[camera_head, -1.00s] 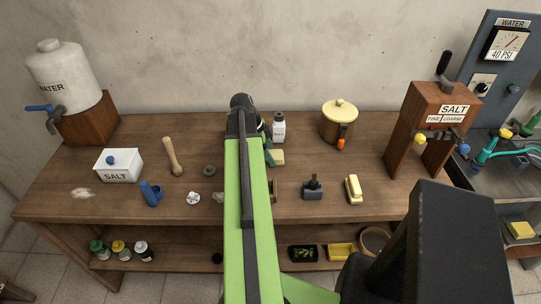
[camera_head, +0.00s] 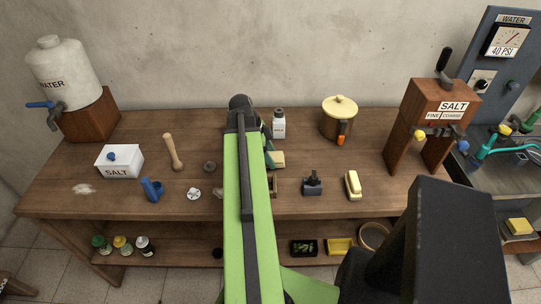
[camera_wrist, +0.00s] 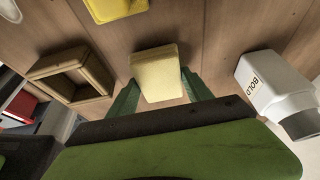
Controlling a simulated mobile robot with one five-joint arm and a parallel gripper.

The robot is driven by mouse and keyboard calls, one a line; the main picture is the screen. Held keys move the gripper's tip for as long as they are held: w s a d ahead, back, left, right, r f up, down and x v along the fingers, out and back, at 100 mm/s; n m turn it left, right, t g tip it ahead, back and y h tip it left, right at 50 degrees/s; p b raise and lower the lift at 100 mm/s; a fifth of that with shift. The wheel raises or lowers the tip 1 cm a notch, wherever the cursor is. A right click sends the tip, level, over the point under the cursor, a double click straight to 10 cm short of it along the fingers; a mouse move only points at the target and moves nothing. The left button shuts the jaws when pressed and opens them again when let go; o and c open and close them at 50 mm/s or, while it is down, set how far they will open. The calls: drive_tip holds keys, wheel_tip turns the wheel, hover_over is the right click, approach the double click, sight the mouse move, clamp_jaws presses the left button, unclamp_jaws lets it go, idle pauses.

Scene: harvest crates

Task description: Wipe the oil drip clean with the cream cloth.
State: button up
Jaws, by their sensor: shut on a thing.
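The cream cloth (camera_wrist: 157,72), a small pale-yellow block shape, sits between the two green fingers of my gripper (camera_wrist: 160,82) in the wrist view. The gripper is shut on it. The cloth (camera_head: 278,158) also shows in the head view, beside the end of my arm and close to the bench top. I cannot tell whether it touches the wood. I do not make out an oil drip in either view. My arm and gripper hide part of the bench.
A white bottle (camera_head: 279,124) stands just behind the cloth. A brown pot (camera_head: 337,126) and wooden salt dispenser (camera_head: 437,102) stand to the right. A yellow-topped brush (camera_head: 353,185) and dark tool (camera_head: 312,184) lie nearer the front. A salt box (camera_head: 119,161) is left.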

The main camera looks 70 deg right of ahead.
drive_tip(key=shift+r+p, duration=2.3)
drive_tip(key=shift+r, duration=0.35)
wheel_tip(320, 180, up, 3)
drive_tip(key=p, duration=0.3)
drive_tip(key=shift+r, duration=0.15)
